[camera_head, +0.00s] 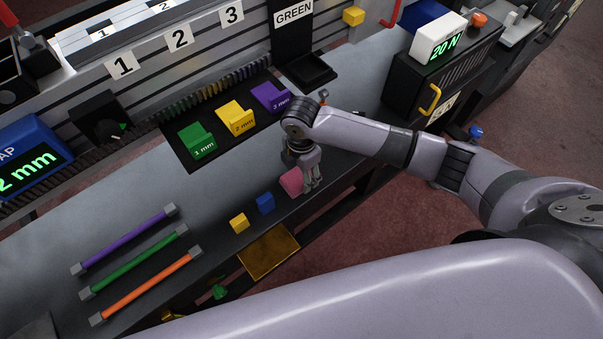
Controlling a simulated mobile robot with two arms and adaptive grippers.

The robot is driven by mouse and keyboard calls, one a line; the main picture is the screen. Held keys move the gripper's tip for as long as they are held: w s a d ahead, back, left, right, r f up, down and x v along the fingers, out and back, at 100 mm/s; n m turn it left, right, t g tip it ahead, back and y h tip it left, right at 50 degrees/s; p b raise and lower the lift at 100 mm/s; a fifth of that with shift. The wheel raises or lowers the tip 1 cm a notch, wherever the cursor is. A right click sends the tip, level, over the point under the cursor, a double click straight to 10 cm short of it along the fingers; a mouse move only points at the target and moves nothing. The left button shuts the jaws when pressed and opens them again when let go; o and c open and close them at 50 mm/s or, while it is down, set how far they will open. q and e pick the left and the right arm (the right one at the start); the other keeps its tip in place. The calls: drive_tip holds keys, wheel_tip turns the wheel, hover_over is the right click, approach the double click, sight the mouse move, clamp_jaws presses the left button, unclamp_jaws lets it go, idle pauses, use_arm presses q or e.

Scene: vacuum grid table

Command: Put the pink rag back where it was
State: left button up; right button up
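The pink rag (291,182) is a small pink piece near the front edge of the grey table, at the right end of a row with a blue block and a yellow block. My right gripper (312,184) comes down from the right with its fingers pointing down at the rag's right side. The fingers cover part of the rag's right end. I cannot tell whether they grip it or only stand against it. My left gripper is not in view.
A blue block (265,203) and a yellow block (239,223) lie left of the rag. Purple, green and orange rods (146,287) lie further left. A black mat (182,153) with labelled green, yellow and purple blocks is behind. A black force box (440,80) stands right.

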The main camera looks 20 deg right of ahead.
sight(301, 175)
drive_tip(key=shift+f, duration=0.9)
drive_tip(key=shift+f, duration=0.1)
drive_tip(key=o, duration=1)
drive_tip(key=shift+o, duration=0.2)
wheel_tip(301, 175, up, 12)
drive_tip(key=b, duration=0.1)
drive_tip(key=shift+r, duration=0.2)
